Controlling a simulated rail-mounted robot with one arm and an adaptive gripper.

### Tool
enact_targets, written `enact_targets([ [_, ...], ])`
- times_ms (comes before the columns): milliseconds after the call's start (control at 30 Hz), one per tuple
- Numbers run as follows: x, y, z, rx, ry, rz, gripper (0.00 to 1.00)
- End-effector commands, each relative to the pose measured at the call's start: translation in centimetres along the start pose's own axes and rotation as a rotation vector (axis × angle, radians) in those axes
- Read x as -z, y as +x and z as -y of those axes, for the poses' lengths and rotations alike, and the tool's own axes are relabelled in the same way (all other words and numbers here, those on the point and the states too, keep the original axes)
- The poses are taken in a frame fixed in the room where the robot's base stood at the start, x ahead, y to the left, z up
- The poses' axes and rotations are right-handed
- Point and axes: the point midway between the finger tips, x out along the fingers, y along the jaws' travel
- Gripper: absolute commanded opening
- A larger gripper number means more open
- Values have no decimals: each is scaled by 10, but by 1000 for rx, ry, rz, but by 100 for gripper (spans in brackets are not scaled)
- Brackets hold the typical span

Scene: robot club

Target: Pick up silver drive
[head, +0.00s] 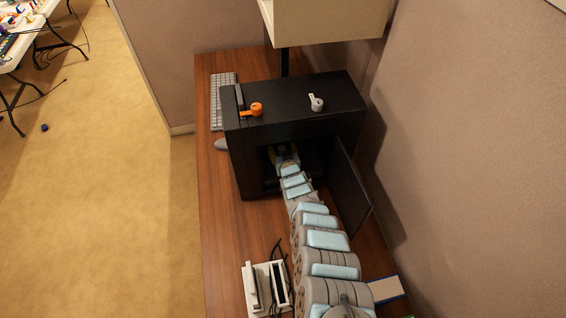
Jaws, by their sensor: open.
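No thing in view is plainly the silver drive. On top of the black case (300,97) lie a small grey-white piece with a round end (317,103) and an orange piece of similar form (254,109); whether either is a drive, I cannot tell. The front of the case is open, with its black door (351,188) swung out to the right. My arm reaches into the opening, and my gripper (283,158) is just inside it, open. Its fingertips are small and shadowed. The case's dark interior is mostly hidden, so nothing can be made out between the fingers.
The case stands on a wooden desk (226,243) with a wall on the right. A keyboard (216,100) and a grey mouse (221,144) lie on its left. A white device (252,287) with a dark cable is at the front. A beige box (326,22) overhangs behind.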

Motion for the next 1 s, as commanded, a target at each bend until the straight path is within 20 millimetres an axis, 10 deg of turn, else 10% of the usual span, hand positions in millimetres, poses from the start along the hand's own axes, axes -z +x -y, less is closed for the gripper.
enact_targets([
  [300, 1, 1, 0, 0, 1, 0, 61],
  [533, 1, 1, 0, 0, 0, 0, 0],
  [1000, 0, 1, 0, 0, 1, 1, 0],
])
